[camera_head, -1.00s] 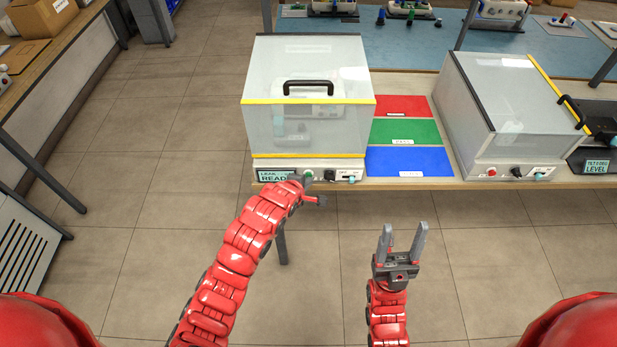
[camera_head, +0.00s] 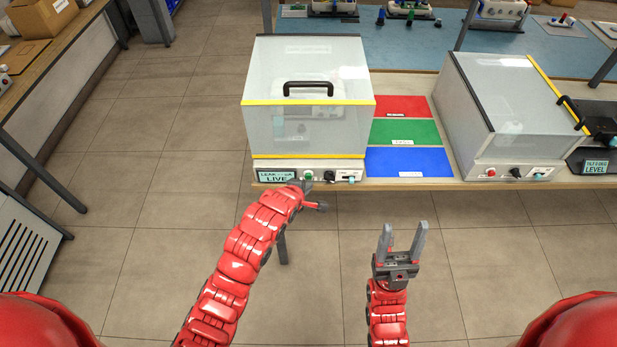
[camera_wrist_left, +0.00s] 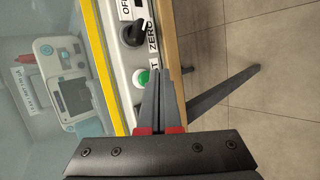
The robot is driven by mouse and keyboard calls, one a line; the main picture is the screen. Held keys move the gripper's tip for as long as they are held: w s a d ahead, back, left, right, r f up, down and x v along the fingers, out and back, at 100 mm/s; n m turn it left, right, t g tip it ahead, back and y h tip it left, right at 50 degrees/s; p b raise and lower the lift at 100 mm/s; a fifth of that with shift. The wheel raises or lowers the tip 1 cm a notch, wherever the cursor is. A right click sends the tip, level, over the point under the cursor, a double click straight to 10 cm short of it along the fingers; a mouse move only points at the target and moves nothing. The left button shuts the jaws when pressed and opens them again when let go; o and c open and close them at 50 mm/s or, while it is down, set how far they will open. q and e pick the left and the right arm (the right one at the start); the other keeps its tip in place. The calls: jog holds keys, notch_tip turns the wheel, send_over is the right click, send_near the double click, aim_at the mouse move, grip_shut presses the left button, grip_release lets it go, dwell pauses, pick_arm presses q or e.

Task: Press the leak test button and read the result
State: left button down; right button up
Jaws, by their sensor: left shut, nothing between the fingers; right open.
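The leak test chamber (camera_head: 308,75) is a clear-walled box with yellow edging and a black handle, its lid closed. Its front panel has a display (camera_head: 277,176) reading "LEAK" and "LIVE", and a green button (camera_head: 309,177), which also shows in the left wrist view (camera_wrist_left: 142,78). A pale monitor with a dark screen (camera_wrist_left: 74,96) stands inside the chamber. My left gripper (camera_wrist_left: 158,74) is shut and empty, its tips right beside the green button; I cannot tell if they touch it. My right gripper (camera_head: 405,236) is open and empty, in front of the bench.
A black knob (camera_wrist_left: 133,33) sits beside the button on the panel. Red (camera_head: 403,106), green (camera_head: 404,132) and blue (camera_head: 408,161) mats lie right of the chamber. A second clear-lidded box (camera_head: 505,100) stands further right. The floor in front is clear.

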pick_arm(q)
jog(key=shift+s+p, duration=0.3)
jog(key=shift+s, duration=2.15)
jog(key=shift+w, duration=0.1)
